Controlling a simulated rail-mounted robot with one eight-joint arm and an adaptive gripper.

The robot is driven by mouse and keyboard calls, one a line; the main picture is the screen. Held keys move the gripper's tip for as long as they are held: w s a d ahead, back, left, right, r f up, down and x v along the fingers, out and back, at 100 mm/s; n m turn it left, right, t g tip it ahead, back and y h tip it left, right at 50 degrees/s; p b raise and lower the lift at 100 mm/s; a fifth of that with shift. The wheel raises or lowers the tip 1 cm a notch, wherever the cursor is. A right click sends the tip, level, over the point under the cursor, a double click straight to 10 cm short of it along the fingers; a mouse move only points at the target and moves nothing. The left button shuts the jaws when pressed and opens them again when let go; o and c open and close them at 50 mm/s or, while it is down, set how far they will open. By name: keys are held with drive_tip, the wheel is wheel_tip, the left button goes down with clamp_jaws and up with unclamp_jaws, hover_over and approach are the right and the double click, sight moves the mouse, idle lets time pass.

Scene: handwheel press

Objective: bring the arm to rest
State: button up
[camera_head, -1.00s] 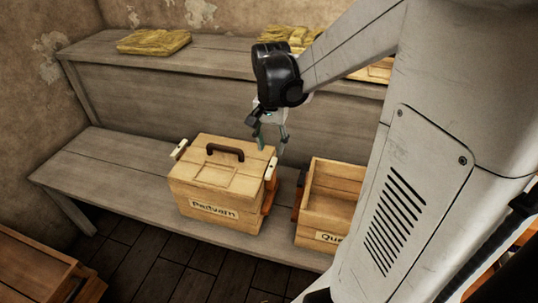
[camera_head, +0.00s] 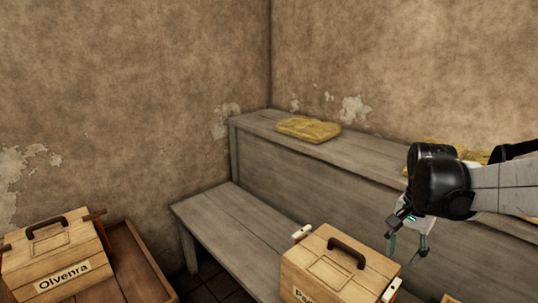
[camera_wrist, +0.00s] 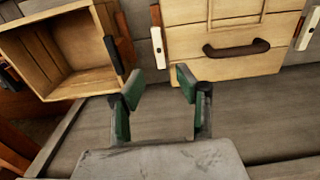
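My gripper (camera_head: 407,240) hangs at the end of my arm at the right of the head view, above and to the right of the closed wooden box (camera_head: 335,268), whose label is partly cut off. In the wrist view my gripper (camera_wrist: 158,78) has its two green-padded fingers apart, with nothing between them. The same closed box, with a dark handle, shows beyond the fingers in the wrist view (camera_wrist: 185,45). The fingers look clear of it.
An open, empty wooden box (camera_wrist: 80,83) stands beside the closed one. A box labelled Olvenra (camera_head: 60,265) stands at lower left. A stepped grey bench (camera_head: 225,220) runs along the wall, with folded yellow cloth (camera_head: 308,129) on its upper level.

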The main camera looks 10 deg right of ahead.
drive_tip(key=s+a+r+n+t+p, duration=0.3)
drive_tip(key=s+a+r+n+p, duration=0.1)
drive_tip(key=a, duration=0.5)
drive_tip(key=s+a+r+n+t+p, duration=0.4)
drive_tip(key=s+a+r+n+p, duration=0.1)
drive_tip(key=a+r, duration=0.3)
drive_tip(key=shift+a+r+n, duration=0.35)
drive_tip(key=shift+r+n, duration=0.35)
drive_tip(key=shift+n, duration=0.2)
